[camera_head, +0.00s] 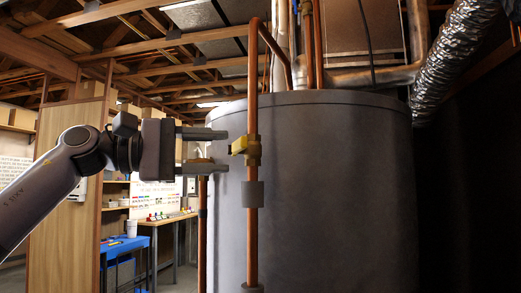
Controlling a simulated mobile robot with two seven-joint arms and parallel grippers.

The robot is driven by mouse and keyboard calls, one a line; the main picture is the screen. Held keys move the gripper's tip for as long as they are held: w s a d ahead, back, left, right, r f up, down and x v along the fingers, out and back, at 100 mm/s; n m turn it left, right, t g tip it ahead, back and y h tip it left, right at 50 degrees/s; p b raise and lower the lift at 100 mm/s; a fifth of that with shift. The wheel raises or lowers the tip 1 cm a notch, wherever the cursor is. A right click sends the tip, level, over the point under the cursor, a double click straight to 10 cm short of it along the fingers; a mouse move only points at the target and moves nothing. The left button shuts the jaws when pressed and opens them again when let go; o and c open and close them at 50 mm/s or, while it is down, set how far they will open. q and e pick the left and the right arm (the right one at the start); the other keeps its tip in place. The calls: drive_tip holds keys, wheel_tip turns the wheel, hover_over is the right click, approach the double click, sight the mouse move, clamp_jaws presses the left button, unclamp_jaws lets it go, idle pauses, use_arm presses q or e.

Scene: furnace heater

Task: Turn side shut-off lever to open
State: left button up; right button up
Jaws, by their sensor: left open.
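The side shut-off lever (238,146) is a short yellow handle that sticks out to the left from a brass valve (254,152) on a vertical copper pipe. The pipe runs up in front of a large grey tank. My left gripper (227,151) comes in from the left, with its two fingers one above the other and apart. The fingertips point right and end just left of the lever in the picture, which lies at a height between them. I cannot tell the depth gap between fingers and lever. My right gripper is not in view.
The grey tank (335,195) fills the middle right. A second copper pipe (202,235) stands below my left gripper. A silver flexible duct (452,55) hangs at upper right. A wooden partition (68,215) and a workbench (165,221) are behind my left arm.

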sight(237, 144)
use_arm(q)
drive_tip(key=shift+s+r+m, duration=0.2)
drive_tip(key=shift+r+m, duration=0.2)
drive_tip(key=shift+r, duration=0.25)
drive_tip(key=shift+w+d+r, duration=0.1)
drive_tip(key=shift+d, duration=0.3)
drive_tip(key=p+x, duration=0.1)
drive_tip(key=x, duration=0.5)
drive_tip(key=shift+w, duration=0.1)
clamp_jaws()
